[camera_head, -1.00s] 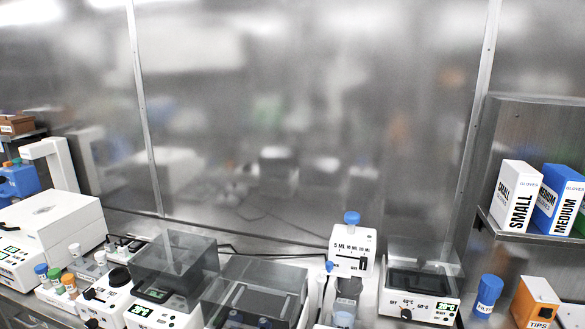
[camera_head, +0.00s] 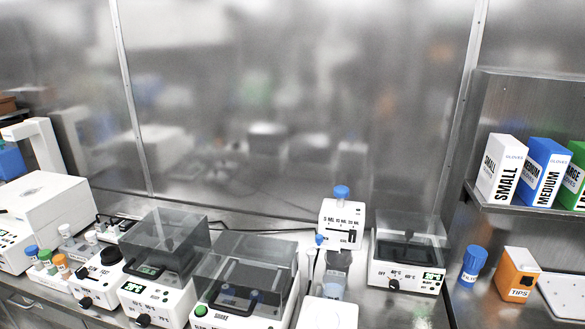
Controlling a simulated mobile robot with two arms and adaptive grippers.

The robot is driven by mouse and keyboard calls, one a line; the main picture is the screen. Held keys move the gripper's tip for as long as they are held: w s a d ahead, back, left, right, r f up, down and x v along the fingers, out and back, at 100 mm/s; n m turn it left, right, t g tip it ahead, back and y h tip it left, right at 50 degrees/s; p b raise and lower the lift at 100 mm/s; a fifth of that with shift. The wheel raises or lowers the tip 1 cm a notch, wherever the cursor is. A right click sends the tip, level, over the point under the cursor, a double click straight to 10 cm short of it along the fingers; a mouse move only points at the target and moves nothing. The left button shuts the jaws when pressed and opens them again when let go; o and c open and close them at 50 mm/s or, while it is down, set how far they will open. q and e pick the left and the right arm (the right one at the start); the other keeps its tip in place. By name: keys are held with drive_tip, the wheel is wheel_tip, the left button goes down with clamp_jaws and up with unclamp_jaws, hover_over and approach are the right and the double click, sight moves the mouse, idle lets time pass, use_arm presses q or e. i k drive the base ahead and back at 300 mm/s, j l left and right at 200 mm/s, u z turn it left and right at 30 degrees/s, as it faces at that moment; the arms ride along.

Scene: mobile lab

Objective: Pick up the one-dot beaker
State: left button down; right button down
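I cannot make out a beaker with one dot in this view. A small pale, see-through vessel (camera_head: 333,288) stands at the front of the bench, below the white dispenser (camera_head: 342,222) with a blue cap. It is too small to tell whether it is a beaker or bears a dot. Neither of my grippers shows in the head view.
Lidded white devices (camera_head: 150,295) and a heater block (camera_head: 408,262) crowd the bench. At left are a large white machine (camera_head: 38,215) and capped bottles. At right are a blue bottle (camera_head: 472,262), an orange tips box (camera_head: 516,275) and shelved glove boxes (camera_head: 500,170).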

sight(334, 283)
drive_tip(key=l+z, duration=0.1)
drive_tip(key=l, duration=0.4)
drive_tip(key=i+l+z, duration=0.1)
drive_tip(key=l, duration=0.4)
drive_tip(key=i+l, duration=0.15)
drive_tip(key=l, duration=0.35)
drive_tip(key=k+z, duration=0.05)
